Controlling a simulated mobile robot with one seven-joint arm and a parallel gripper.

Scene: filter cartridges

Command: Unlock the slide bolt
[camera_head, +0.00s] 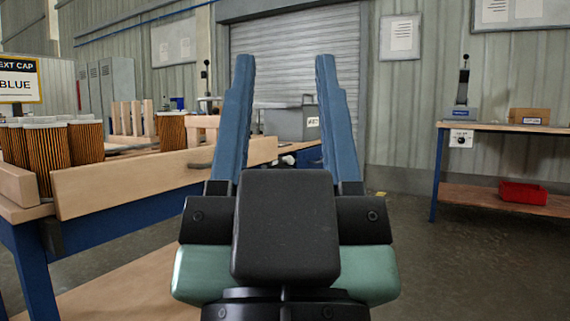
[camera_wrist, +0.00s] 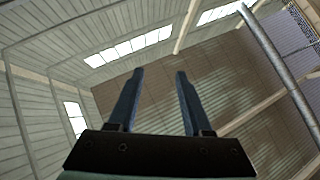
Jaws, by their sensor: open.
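My gripper (camera_head: 284,75) is open and empty in the head view, its two blue fingers pointing up and wide apart. In the wrist view my gripper (camera_wrist: 156,80) has only the ceiling, roof beams and bright windows behind its fingers. I cannot make out a slide bolt in either view. A grey box (camera_head: 291,121) with a light label stands behind the fingers in the head view, partly hidden by them. I cannot tell whether a bolt is on it.
A workbench (camera_head: 110,213) at the left bears several orange ribbed filter cartridges (camera_head: 48,160) and wooden boards. A sign (camera_head: 18,80) reads "BLUE". At the right, a table (camera_head: 505,127) has a lower shelf with a red bin (camera_head: 523,193). The floor (camera_head: 470,270) at the right is clear.

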